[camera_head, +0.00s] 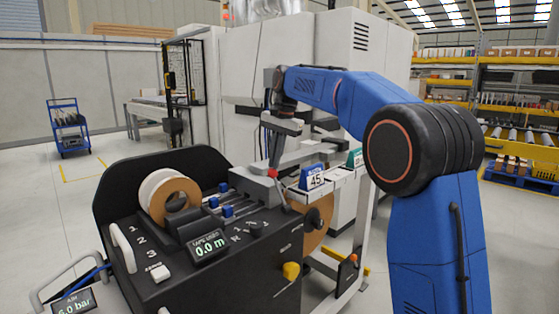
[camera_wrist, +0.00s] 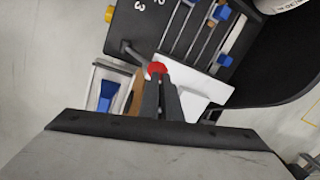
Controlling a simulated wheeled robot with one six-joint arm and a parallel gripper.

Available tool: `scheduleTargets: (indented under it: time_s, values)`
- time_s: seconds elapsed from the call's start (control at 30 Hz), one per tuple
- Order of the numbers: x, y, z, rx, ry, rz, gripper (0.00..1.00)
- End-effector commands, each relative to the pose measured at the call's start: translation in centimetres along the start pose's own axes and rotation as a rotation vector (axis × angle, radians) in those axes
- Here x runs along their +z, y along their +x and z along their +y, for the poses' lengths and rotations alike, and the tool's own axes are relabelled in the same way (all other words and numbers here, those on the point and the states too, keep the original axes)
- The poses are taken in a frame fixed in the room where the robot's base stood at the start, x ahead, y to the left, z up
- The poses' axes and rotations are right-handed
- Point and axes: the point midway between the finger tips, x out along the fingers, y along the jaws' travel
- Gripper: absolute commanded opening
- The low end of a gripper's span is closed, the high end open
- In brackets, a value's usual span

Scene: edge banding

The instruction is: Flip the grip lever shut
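The grip lever shows a red ball knob (camera_head: 272,173) on the grey block (camera_head: 257,187) at the right of the black machine panel. In the wrist view the red knob (camera_wrist: 157,69) lies right at my fingertips, with a dark rod running from it to the upper left. My gripper (camera_head: 274,160) points down just above the knob. In the wrist view its two dark fingers (camera_wrist: 161,80) lie close together and look shut. The tips touch or nearly touch the knob. They do not seem to enclose it, and they partly hide it.
The black panel holds a tape roll (camera_head: 177,196), blue sliders (camera_head: 227,211) and a display (camera_head: 209,247) reading 0.0 m. Open floor lies left.

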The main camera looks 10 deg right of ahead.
Motion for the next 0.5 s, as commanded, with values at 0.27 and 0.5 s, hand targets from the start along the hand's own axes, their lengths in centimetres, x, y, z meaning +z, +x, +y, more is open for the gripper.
scheduleTargets:
  time_s: [0.27,0.5]
  values:
    - [-0.29,0.89,-0.54,0.003,0.001,-0.003,0.00]
    - [-0.34,1.11,-0.57,0.005,0.001,-0.004,0.00]
